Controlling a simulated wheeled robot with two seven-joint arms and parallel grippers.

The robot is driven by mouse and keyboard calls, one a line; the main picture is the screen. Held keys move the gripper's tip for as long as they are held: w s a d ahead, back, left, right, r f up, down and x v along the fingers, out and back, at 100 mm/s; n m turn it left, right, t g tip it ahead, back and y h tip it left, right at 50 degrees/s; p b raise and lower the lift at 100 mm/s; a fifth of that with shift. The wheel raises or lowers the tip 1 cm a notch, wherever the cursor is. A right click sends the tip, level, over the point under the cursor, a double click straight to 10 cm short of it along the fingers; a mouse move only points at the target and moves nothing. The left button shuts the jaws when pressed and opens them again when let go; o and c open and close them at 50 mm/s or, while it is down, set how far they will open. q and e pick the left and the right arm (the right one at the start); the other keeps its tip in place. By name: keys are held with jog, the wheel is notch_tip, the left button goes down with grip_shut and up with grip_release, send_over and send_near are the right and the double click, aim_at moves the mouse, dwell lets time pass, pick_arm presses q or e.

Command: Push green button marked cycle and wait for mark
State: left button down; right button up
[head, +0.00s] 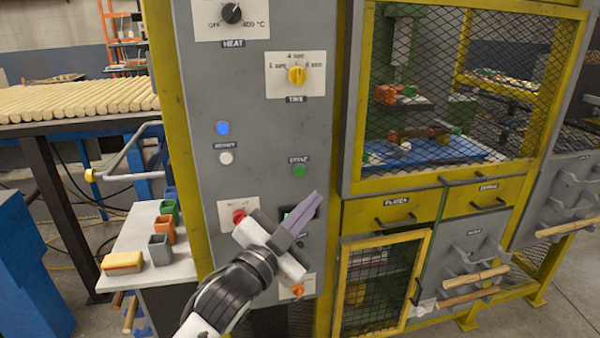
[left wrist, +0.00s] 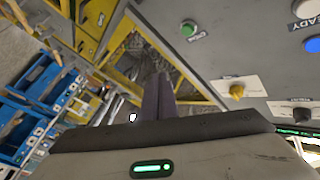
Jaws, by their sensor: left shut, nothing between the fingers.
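The green button marked cycle (head: 299,170) is on the grey control panel (head: 270,130), below its label. It also shows in the left wrist view (left wrist: 190,29), above and to the right of the fingers. My left gripper (head: 313,198) is shut and empty, with its fingers together. In the head view its tips appear just below and to the right of the green button, and I see no contact. The gripper covers part of a small dark display (head: 290,214) on the panel. My right gripper is not in view.
The panel also has a blue lamp (head: 223,128), a white button (head: 226,158), a yellow time knob (head: 297,75) and a red knob (head: 239,216). A mesh-fronted cage (head: 460,90) stands to the right. A white shelf with small bins (head: 160,250) is at the left.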

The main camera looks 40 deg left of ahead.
aim_at(300, 171)
pick_arm(q)
jog(key=shift+w+a+b, duration=0.2)
jog(key=shift+w+a, duration=1.2)
jog(key=shift+a, duration=0.25)
jog(key=shift+w+a+b, duration=0.2)
jog(key=shift+w+a, duration=1.2)
jog(key=shift+a, duration=0.25)
jog(key=shift+w+a, duration=0.1)
jog(key=shift+w+a, duration=0.2)
